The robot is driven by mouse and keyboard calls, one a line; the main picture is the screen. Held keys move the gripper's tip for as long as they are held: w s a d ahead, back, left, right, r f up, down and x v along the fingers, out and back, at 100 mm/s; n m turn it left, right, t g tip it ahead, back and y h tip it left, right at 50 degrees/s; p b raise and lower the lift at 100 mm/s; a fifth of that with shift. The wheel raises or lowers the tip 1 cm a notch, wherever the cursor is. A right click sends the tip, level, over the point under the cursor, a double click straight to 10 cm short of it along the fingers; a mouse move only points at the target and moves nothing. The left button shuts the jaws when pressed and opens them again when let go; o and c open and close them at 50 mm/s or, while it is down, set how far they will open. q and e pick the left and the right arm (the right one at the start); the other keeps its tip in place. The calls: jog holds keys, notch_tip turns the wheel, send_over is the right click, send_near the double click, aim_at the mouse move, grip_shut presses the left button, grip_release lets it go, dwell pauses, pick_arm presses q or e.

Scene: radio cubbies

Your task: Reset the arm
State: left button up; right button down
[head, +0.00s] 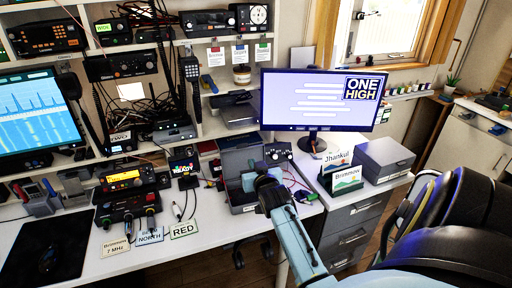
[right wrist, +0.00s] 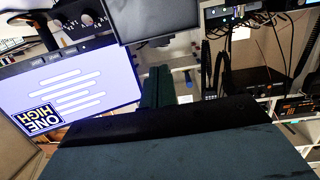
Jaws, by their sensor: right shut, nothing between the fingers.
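My right arm reaches in from the bottom of the head view, pale blue with a dark wrist. My right gripper (head: 248,181) is above the desk, in front of the open grey case (head: 240,209), and overlaps it in the picture. I cannot tell its exact height above the case. In the right wrist view its dark green fingers (right wrist: 158,86) are together with nothing held between them. The wrist's dark body hides the lower part of that view. My left gripper is not in view.
A monitor (head: 317,99) reading ONE HIGH stands right of the gripper. Name cards (head: 347,182) and a grey box (head: 384,159) are on the desk's right end. Radios (head: 124,179) and a lit screen (head: 36,112) crowd the left. Shelves (head: 217,48) rise behind.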

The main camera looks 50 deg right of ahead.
jog(key=shift+v, duration=1.1)
jog(key=shift+f, duration=0.1)
jog(key=s+a+f+n+g+y, duration=0.2)
jog(key=s+a+f+y, duration=0.15)
jog(key=a, duration=0.35)
jog(key=s+a+f+n+g+y, duration=0.2)
jog(key=s+a, duration=0.3)
jog(key=a, duration=0.2)
jog(key=s+a+f+n+g+y, duration=0.1)
jog(key=s+a+n+g, duration=0.15)
jog(key=s+a, duration=0.5)
jog(key=s+a+n+g+y, duration=0.2)
jog(key=s+a+g, duration=0.25)
jog(key=s, duration=0.55)
notch_tip(320, 180, down, 26)
jog(key=s, duration=0.1)
jog(key=s+d+f+g, duration=0.1)
jog(key=s+d+f, duration=0.2)
jog(key=s+f, duration=1.1)
jog(key=s, duration=0.2)
jog(key=shift+s+g, duration=0.35)
jog(key=shift+g, duration=0.05)
